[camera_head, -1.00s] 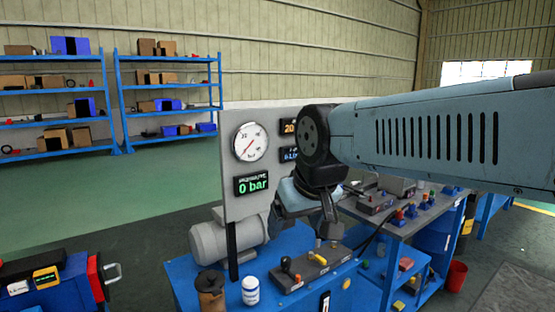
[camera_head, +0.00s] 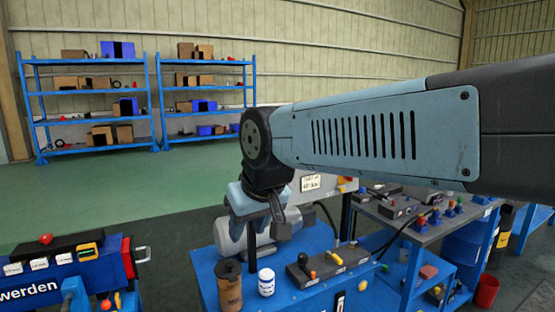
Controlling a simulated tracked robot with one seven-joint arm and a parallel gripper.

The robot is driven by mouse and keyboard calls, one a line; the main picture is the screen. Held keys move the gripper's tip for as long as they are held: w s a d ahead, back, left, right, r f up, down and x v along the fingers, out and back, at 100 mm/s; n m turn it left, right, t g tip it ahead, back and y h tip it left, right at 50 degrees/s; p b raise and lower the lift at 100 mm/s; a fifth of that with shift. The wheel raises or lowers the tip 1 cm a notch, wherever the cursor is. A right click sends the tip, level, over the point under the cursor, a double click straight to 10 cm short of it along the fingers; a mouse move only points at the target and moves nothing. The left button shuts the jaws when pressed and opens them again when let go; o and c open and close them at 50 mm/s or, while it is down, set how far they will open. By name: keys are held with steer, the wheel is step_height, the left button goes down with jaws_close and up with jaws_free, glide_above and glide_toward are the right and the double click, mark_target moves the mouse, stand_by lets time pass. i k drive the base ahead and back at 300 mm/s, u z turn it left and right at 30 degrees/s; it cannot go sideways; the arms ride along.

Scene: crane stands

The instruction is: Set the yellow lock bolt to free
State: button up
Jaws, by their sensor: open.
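The yellow lock bolt (camera_head: 334,257) appears as a small yellow piece on a dark control box (camera_head: 322,270) on the blue bench. Its exact setting is too small to read. A black-knobbed lever (camera_head: 303,260) stands on the same box, to the left of the bolt. My gripper (camera_head: 266,236) points down, open and empty, above and left of the box and in front of the grey motor (camera_head: 231,240). It is apart from the bolt. My arm hides most of the gauge panel behind it.
A brown canister (camera_head: 229,287) and a white bottle (camera_head: 266,284) stand left of the box. A grey-topped bench (camera_head: 425,232) with several controls is at the right. A blue bench (camera_head: 50,285) is at the left. Green floor lies open behind.

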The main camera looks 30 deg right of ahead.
mark_target(341, 188)
steer(key=z, duration=0.05)
steer(key=k, duration=1.45)
steer(key=z, duration=0.75)
steer(key=i, duration=1)
steer(key=u, duration=0.1)
